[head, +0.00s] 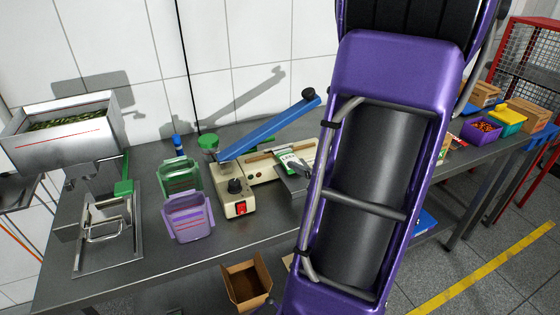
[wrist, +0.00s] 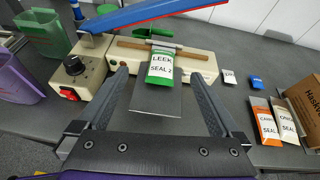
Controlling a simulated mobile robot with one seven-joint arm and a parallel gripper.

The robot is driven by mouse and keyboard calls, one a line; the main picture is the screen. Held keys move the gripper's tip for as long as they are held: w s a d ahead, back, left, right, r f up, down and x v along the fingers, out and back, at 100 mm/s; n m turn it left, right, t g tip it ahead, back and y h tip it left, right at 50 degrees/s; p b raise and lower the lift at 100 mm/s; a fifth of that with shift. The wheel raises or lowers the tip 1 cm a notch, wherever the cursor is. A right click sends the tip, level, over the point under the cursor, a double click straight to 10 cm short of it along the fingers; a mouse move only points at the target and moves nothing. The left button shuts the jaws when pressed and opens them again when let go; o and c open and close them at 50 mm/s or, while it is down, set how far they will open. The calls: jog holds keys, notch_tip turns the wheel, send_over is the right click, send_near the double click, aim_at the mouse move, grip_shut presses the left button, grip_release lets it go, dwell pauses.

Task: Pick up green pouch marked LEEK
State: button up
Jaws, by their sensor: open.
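The green pouch marked LEEK (wrist: 161,66) has a white label reading "LEEK SEAL 2". It lies on the grey plate (wrist: 155,103) at the front of the heat sealer (wrist: 196,63), its top end by the sealing bar. In the head view the pouch (head: 291,163) shows beside my arm. My gripper (wrist: 158,84) is open, its two fingers apart on either side of the plate in the wrist view, with the pouch between and beyond the fingertips. I cannot tell the height of the fingers above the plate. In the head view my arm hides most of the gripper.
The sealer's blue lever (head: 268,131) is raised above the bar. Purple (head: 188,216) and green (head: 181,177) bins stand left of the sealer. Orange (wrist: 266,122) and white ONION (wrist: 286,121) pouches lie at right near a cardboard box (wrist: 304,104). A hopper (head: 62,128) stands at far left.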

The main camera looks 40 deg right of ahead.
jog(key=s+m, duration=0.1)
send_near(286, 153)
jog(key=shift+h, duration=0.3)
jog(key=x, duration=0.4)
jog(key=shift+w+d+r+b, duration=0.1)
jog(key=shift+w+b, duration=0.15)
jog(key=shift+b, duration=0.1)
jog(key=shift+a+f+x, duration=0.1)
jog(key=shift+f+x, duration=0.05)
jog(key=shift+x, duration=1.15)
jog(key=shift+a+f+x, duration=0.1)
jog(key=shift+a+x, duration=0.05)
jog(key=shift+x, duration=1.15)
jog(key=c, duration=1.4)
jog(key=shift+c, duration=0.2)
jog(key=shift+r, duration=0.2)
